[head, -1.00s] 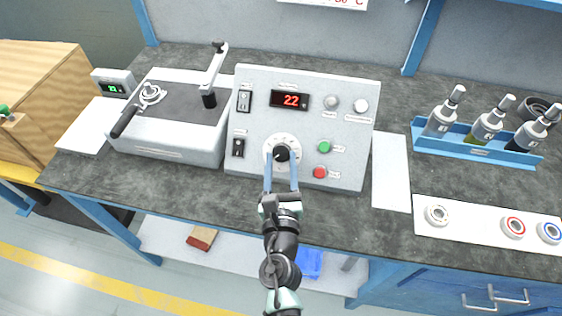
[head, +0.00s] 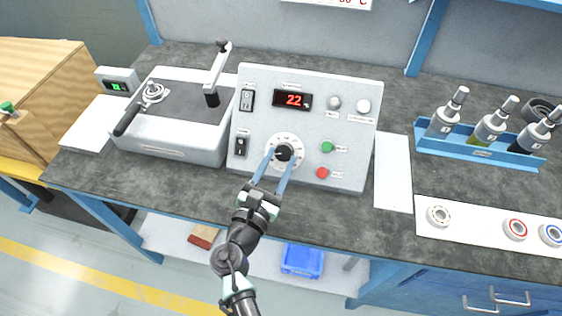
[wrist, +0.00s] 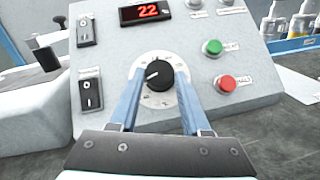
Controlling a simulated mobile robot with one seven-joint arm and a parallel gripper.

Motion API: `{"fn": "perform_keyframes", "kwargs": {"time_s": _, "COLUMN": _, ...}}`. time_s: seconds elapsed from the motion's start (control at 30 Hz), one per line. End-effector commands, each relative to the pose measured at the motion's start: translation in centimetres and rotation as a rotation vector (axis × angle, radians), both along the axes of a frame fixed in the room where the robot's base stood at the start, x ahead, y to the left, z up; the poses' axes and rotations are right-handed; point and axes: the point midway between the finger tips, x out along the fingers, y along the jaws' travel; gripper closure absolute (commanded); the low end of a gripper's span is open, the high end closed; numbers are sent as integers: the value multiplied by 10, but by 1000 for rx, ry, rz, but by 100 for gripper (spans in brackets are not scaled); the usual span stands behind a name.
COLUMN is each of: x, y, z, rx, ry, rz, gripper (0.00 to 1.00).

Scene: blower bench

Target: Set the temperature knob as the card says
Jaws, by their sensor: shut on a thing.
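The black temperature knob (head: 283,152) sits on a white dial plate at the lower middle of the grey control panel (head: 350,95). My gripper (head: 281,156) is shut on the knob, one blue finger on each side. In the wrist view the knob (wrist: 157,77) has a white pointer mark aimed left and slightly down. The fingers hide parts of the dial plate. The red display (head: 292,100) reads 22, and it also shows in the wrist view (wrist: 147,12). A white card (head: 330,3) on the back wall is cut off by the top edge; red lettering ending in °C shows.
Green (head: 327,147) and red (head: 322,173) buttons lie close to the right of the knob. A black switch (head: 241,146) is to its left. A grey lever device (head: 165,135) stands left of the panel. Bottles in a blue rack (head: 480,150) and several rings stand right.

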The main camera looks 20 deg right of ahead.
Motion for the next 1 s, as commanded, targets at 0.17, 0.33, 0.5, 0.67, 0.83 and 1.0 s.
{"fn": "perform_keyframes", "kwargs": {"time_s": 0.17, "x": 5, "y": 5, "z": 0, "rx": 99, "ry": -69, "rz": -113, "gripper": 100}}
{"fn": "perform_keyframes", "kwargs": {"time_s": 0.33, "x": 7, "y": 7, "z": 1, "rx": 190, "ry": -131, "rz": -224, "gripper": 100}}
{"fn": "perform_keyframes", "kwargs": {"time_s": 0.5, "x": 9, "y": 7, "z": 3, "rx": 269, "ry": -184, "rz": -320, "gripper": 100}}
{"fn": "perform_keyframes", "kwargs": {"time_s": 0.67, "x": 10, "y": 7, "z": 4, "rx": 327, "ry": -222, "rz": -391, "gripper": 100}}
{"fn": "perform_keyframes", "kwargs": {"time_s": 0.83, "x": 11, "y": 8, "z": 5, "rx": 367, "ry": -249, "rz": -441, "gripper": 100}}
{"fn": "perform_keyframes", "kwargs": {"time_s": 1.0, "x": 11, "y": 8, "z": 5, "rx": 389, "ry": -264, "rz": -468, "gripper": 100}}
